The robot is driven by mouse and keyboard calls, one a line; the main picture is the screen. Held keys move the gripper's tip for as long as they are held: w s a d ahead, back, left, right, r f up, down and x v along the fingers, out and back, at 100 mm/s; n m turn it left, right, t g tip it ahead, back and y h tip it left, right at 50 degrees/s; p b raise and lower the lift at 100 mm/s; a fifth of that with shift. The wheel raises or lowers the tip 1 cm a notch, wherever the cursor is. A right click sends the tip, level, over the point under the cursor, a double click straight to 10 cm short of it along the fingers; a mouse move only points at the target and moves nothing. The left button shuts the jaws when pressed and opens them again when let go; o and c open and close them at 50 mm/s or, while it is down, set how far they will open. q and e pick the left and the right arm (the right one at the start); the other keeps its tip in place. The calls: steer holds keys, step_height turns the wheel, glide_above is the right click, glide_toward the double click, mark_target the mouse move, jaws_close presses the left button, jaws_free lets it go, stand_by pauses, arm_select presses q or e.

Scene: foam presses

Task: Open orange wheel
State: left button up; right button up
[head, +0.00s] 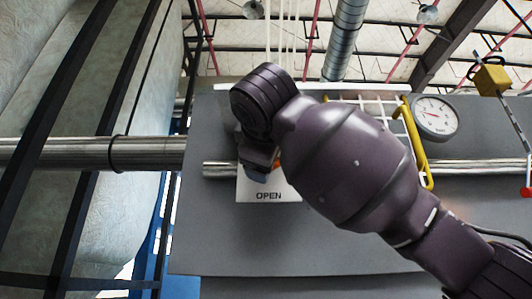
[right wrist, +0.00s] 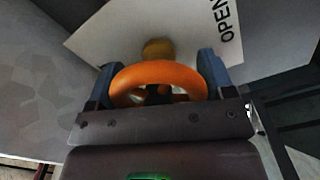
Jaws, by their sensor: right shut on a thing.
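The orange wheel (right wrist: 160,73) shows in the right wrist view, in front of a white plate marked OPEN (right wrist: 205,30). My right gripper (right wrist: 157,66) has one blue-grey finger on each side of the wheel's rim and is shut on it. A brownish-yellow round part (right wrist: 158,48) sits just behind the wheel. In the head view only a sliver of the wheel (head: 278,162) shows, because my right arm and gripper (head: 258,172) cover the rest. The OPEN plate (head: 268,195) shows below the gripper there. My left gripper is in neither view.
A grey panel (head: 230,240) stands behind the wheel. A metal pipe (head: 475,167) runs across it. A round gauge (head: 435,117) and a yellow handle-like bar (head: 414,140) are to the right. A large pipe (head: 60,153) is at the left.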

steer(key=shift+n, duration=0.8)
steer(key=shift+a+f, duration=0.1)
steer(key=o, duration=0.9)
steer(key=shift+s, duration=0.1)
steer(key=s+b, duration=0.2)
steer(key=s, duration=0.8)
steer(key=shift+s+b, duration=0.3)
steer(key=shift+s, duration=0.1)
